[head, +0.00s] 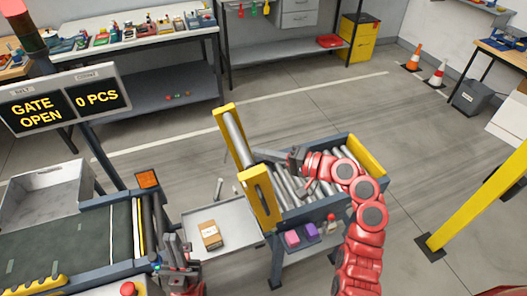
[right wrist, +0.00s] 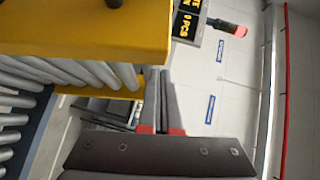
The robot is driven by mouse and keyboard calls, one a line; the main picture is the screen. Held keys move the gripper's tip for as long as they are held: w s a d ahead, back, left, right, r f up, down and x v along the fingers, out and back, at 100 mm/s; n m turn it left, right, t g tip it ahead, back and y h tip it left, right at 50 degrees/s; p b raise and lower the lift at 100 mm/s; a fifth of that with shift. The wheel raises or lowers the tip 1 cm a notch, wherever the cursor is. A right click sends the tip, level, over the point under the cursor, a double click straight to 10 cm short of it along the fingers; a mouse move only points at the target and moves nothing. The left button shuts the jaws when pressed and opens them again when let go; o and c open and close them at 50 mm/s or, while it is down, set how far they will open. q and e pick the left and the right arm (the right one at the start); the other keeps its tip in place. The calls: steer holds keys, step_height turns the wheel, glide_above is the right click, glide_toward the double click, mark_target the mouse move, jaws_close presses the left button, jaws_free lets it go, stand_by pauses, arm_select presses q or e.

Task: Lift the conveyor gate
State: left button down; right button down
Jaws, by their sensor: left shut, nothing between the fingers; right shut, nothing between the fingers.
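The conveyor gate, a short roller section with yellow side plates (head: 262,198), stands tilted up at the left end of the grey roller conveyor (head: 335,205). My right gripper (head: 262,156) is shut and empty, beside the gate's upper part in the head view; I cannot tell whether it touches it. In the right wrist view its closed fingers (right wrist: 163,100) are just right of a yellow plate (right wrist: 85,30) and rollers. My left gripper (head: 172,248) is shut and empty, low beside the right end of the belt conveyor (head: 70,240). The sign (head: 66,100) reads "GATE OPEN" and "0 PCS".
A grey tray (head: 190,222) with a cardboard box (head: 210,235) lies between the conveyors. Pink (head: 292,238) and purple (head: 311,231) blocks sit at the roller conveyor's front. A yellow post (head: 480,195) stands right. Floor behind the gate is clear.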

mark_target(252, 164)
steer(key=shift+n+h, duration=0.6)
steer(key=a, duration=0.1)
steer(key=s+a, duration=0.1)
steer(key=a, duration=0.3)
steer(key=shift+s+a+f, duration=0.2)
steer(key=shift+s+f, duration=0.15)
steer(key=shift+s, duration=0.05)
steer(key=shift+d, duration=0.1)
